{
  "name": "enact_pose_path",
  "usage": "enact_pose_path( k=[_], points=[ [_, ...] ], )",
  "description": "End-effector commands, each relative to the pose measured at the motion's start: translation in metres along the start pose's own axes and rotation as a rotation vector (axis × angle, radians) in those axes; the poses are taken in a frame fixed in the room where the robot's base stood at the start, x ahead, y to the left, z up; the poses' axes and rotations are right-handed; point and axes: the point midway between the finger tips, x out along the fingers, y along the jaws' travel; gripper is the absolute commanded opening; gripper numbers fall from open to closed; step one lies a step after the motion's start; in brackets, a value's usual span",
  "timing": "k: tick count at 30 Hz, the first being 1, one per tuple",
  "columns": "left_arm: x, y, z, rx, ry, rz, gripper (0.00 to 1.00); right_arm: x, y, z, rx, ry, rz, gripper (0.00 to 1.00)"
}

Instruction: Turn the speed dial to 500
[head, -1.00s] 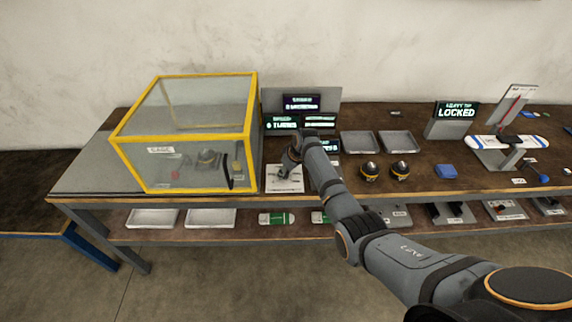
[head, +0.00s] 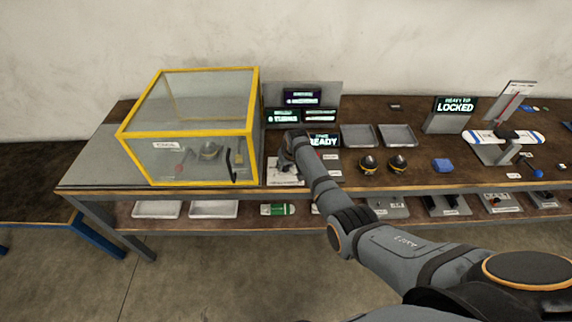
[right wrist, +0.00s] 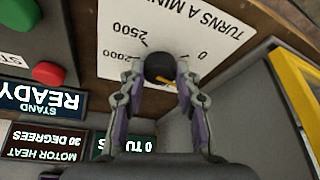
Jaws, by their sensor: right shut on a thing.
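In the right wrist view the speed dial is a dark round knob (right wrist: 158,68) with a yellow mark at its lower right. It sits on a white plate (right wrist: 225,30) lettered "TURNS A MINUTE", seen upside down, with 0, 2000 and 2500 readable. My right gripper (right wrist: 160,74) is shut on the knob, one finger on each side. Other numbers are hidden. In the head view the right gripper (head: 287,160) is over the white plate (head: 285,178), and the knob is hidden. My left gripper is not in view.
A yellow-framed clear box (head: 190,135) stands close to the left of the plate. In the wrist view displays read "STAND READY" (right wrist: 45,97), "MOTOR HEAT 30 DEGREES" (right wrist: 45,140) and a partly hidden "0 TU..." (right wrist: 125,147). Red (right wrist: 48,72) and green (right wrist: 20,15) buttons are nearby.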

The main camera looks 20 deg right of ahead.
Motion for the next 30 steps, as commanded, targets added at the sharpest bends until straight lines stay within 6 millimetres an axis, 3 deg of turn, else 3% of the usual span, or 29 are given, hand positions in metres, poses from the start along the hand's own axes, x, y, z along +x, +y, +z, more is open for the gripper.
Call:
enact_pose_path(
  k=[6,7,11,23,30],
  points=[
    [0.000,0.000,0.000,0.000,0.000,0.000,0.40,-0.001,0.000,-0.001,-0.001,0.003,0.000,0.01],
    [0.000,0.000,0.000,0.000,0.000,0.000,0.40,-0.001,0.000,-0.001,-0.001,0.003,0.000,0.36],
    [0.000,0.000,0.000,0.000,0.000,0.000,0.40,-0.001,0.000,-0.001,-0.001,0.002,0.000,0.54],
    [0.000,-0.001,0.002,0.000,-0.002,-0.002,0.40,-0.005,0.000,-0.001,-0.001,0.001,0.000,0.55],
    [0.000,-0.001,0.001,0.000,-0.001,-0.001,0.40,-0.047,0.000,-0.001,-0.001,0.005,0.000,0.55]
  ],
)
